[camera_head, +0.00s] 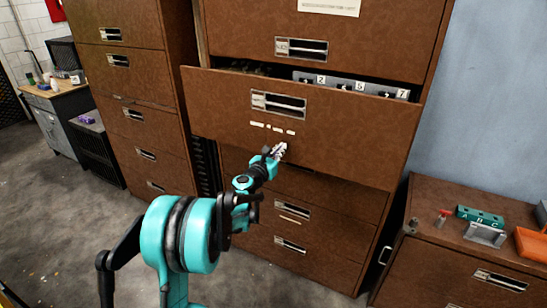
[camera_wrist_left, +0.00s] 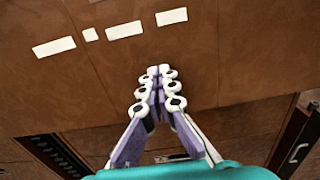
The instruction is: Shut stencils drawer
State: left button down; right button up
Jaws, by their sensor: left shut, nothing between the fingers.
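The stencils drawer (camera_head: 225,108) is a brown drawer pulled out of a tall brown cabinet, with a metal handle and white label strips on its front. White number stencils (camera_head: 350,86) show inside it. My left gripper (camera_head: 280,150) is shut and empty, at the lower part of the drawer front below the labels. In the left wrist view the closed fingertips (camera_wrist_left: 158,72) point at the brown drawer front (camera_wrist_left: 230,40), very near it; I cannot tell whether they touch. My right gripper is not in view.
A shut drawer (camera_head: 370,30) is above and more shut drawers (camera_head: 325,215) are below. Another brown cabinet (camera_head: 130,75) stands at the left. A low brown cabinet (camera_head: 450,260) at the right carries a green stencil block (camera_head: 480,216) and an orange tray (camera_head: 531,244). Grey floor lies at the left.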

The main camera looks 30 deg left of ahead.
pick_arm(q)
jog(key=w+p, duration=0.2)
jog(key=w, duration=1.6)
jog(key=shift+w+d, duration=0.25)
jog(key=shift+w, duration=0.1)
jog(key=shift+r, duration=0.15)
